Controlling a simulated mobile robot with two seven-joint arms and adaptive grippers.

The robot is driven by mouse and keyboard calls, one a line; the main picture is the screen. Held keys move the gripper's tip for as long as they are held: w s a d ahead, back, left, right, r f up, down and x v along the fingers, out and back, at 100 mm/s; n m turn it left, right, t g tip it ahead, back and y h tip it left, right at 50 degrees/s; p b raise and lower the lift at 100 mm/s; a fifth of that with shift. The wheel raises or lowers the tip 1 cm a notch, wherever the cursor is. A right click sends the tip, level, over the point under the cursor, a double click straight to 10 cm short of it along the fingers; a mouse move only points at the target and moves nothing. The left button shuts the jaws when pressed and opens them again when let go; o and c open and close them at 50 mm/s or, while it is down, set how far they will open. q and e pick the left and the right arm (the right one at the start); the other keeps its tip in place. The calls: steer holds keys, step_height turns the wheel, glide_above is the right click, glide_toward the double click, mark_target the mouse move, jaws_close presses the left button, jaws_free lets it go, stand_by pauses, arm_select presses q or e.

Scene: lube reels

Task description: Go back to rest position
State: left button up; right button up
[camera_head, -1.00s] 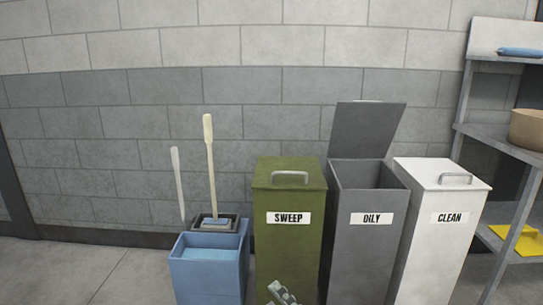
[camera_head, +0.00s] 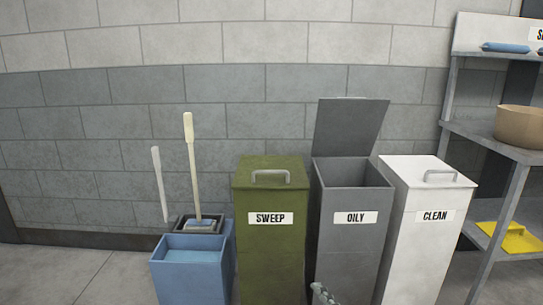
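One of my grippers (camera_head: 322,293) shows only as a small grey piece at the bottom edge, in front of the OILY bin (camera_head: 345,262). I cannot tell which arm it belongs to or whether it is open or shut. The OILY bin is grey and its lid (camera_head: 348,128) stands open. The green SWEEP bin (camera_head: 270,255) on its left has its lid shut. The white CLEAN bin (camera_head: 420,255) on its right is also shut.
A blue bucket (camera_head: 190,278) and a dark tub (camera_head: 178,224) with upright handles stand left of the bins. A grey shelf (camera_head: 490,135) at right holds a tan round container (camera_head: 523,127), a blue item (camera_head: 507,47) and a yellow item (camera_head: 515,240). Floor at left is clear.

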steer(key=s+d+f+m+g+h, duration=0.3)
steer(key=s+d+f+m+h, duration=0.15)
steer(key=d+f+m, duration=0.45)
arm_select(q)
steer(key=w+d+r, duration=0.1)
steer(key=w+r, duration=0.1)
steer(key=r, duration=0.3)
steer(key=w+d+r+t, duration=0.1)
steer(key=w+r, duration=0.2)
steer(key=r, duration=0.1)
steer(key=shift+d+r+n, duration=0.25)
steer(key=shift+r+n, duration=0.1)
steer(key=shift+n, duration=0.05)
arm_select(e)
steer(key=s+d+f+m+g+h, duration=0.1)
steer(key=s+d+f+m+g, duration=0.2)
steer(key=s, duration=0.4)
steer(key=s+d+f+m+g+h, duration=0.1)
steer(key=s+d+f+m+g, duration=0.1)
steer(key=s+f, duration=0.4)
steer(key=s+d+f+m+g+h, duration=0.2)
steer(key=s+f+g, duration=0.3)
steer(key=s, duration=0.5)
steer(key=shift+d+m+g, duration=0.6)
steer(key=shift+d+m, duration=0.2)
steer(key=shift+m, duration=0.1)
steer(key=shift+w+f, duration=0.1)
